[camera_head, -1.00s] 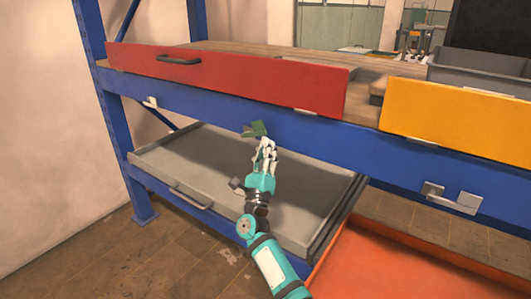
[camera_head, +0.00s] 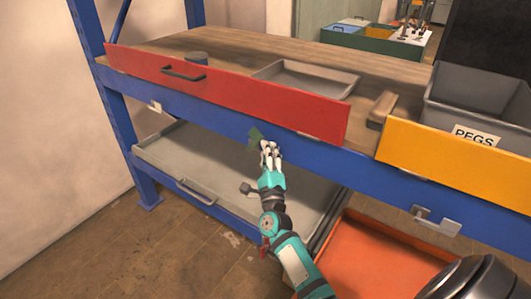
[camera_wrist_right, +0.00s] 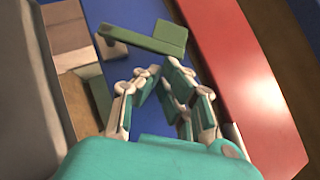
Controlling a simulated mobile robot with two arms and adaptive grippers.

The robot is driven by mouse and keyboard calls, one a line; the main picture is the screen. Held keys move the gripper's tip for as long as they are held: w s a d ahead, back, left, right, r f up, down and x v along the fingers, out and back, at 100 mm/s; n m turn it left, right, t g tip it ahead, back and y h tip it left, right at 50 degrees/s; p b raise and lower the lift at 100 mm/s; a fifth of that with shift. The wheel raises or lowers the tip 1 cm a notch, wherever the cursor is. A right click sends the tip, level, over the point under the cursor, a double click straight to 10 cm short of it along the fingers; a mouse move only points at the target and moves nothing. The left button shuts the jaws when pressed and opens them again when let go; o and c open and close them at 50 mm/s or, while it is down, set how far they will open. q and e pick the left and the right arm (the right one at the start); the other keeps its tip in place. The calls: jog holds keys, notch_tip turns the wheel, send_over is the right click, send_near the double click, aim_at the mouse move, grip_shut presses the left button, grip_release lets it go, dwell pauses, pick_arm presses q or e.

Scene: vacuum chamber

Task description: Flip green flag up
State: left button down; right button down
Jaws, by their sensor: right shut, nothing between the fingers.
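The green flag (camera_head: 255,137) is at the front of the blue beam, below the red panel, in the head view. In the right wrist view, a green bar with a squarer plate at its right end (camera_wrist_right: 145,38) lies across the blue beam, with a pale bracket at its left. My right gripper (camera_head: 269,147) is shut and empty, its fingertips just right of and below the flag. Its fingers also show below the bar in the wrist view (camera_wrist_right: 165,75); whether they touch it, I cannot tell. My left gripper is not in view.
The red panel (camera_head: 225,90) stands above the beam (camera_head: 200,118); a yellow panel (camera_head: 455,145) is to the right. A grey drawer (camera_head: 165,158) lies below, with an orange tray (camera_head: 375,255) beside it. A grey PEGS bin (camera_head: 440,110) stands on the shelf.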

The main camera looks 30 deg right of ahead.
aim_at(258, 135)
jog(key=r+n+y+p, duration=0.1)
jog(key=p, duration=0.2)
jog(key=w+r+n+g+y+p, duration=0.1)
jog(key=n+p, duration=0.1)
jog(key=p, duration=0.1)
jog(key=r+n+g+y+p, duration=0.1)
jog(key=p, duration=0.2)
jog(key=shift+w+a+p, duration=0.3)
jog(key=shift+w+a, duration=0.1)
jog(key=shift+w, duration=0.15)
jog(key=shift+w+a+r, duration=0.2)
jog(key=shift+w+r, duration=0.05)
jog(key=shift+w, duration=0.15)
jog(key=shift+r, duration=0.1)
